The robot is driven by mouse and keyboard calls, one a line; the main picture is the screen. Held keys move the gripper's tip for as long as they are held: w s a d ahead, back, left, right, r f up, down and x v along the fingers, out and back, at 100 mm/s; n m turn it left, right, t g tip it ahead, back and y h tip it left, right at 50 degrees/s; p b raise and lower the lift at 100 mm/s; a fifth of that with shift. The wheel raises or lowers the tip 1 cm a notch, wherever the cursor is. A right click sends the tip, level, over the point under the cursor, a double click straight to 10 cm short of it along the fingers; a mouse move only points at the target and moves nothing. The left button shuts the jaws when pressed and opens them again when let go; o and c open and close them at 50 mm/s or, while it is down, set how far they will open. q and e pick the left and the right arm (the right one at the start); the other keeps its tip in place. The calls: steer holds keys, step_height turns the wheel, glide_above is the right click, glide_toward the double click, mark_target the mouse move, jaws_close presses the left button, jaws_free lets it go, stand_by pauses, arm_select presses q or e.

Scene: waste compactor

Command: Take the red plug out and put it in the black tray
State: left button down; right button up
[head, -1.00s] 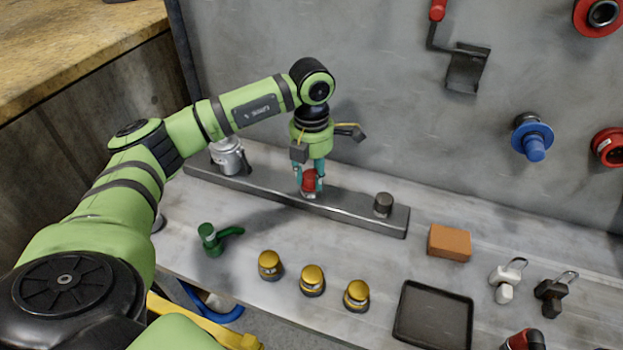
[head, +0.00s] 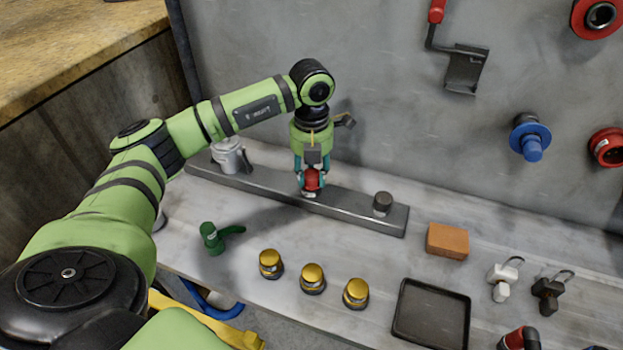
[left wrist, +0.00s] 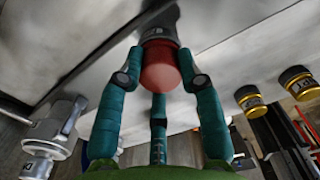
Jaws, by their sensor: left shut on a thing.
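The red plug (head: 312,181) is at the middle of the long grey bar on the bench. It also shows in the left wrist view (left wrist: 160,68), with a grey part beyond its red body. My left gripper (head: 311,184) points down over the plug, its teal fingers closed around the red body. In the left wrist view my left gripper (left wrist: 160,82) has its fingers on either side of the plug. The plug's lower end is partly hidden, and I cannot tell whether it is still seated. The black tray (head: 432,316) lies empty at the front right. My right gripper is not in view.
A silver fitting (head: 229,157) and a dark cylinder (head: 383,203) stand on the grey bar. A green handle (head: 215,238) and several yellow knobs (head: 313,278) line the front. An orange block (head: 447,241) and a white padlock-like piece (head: 503,281) are near the tray.

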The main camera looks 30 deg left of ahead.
arm_select(q)
steer(key=n, duration=0.2)
steer(key=shift+s+n+p, duration=0.1)
steer(key=shift+n+p, duration=0.2)
steer(key=shift+p, duration=0.05)
steer(key=shift+n, duration=1.2)
steer(key=n+p, duration=0.1)
steer(key=n, duration=0.2)
steer(key=shift+n+p, duration=0.45)
steer(key=shift+n, duration=0.65)
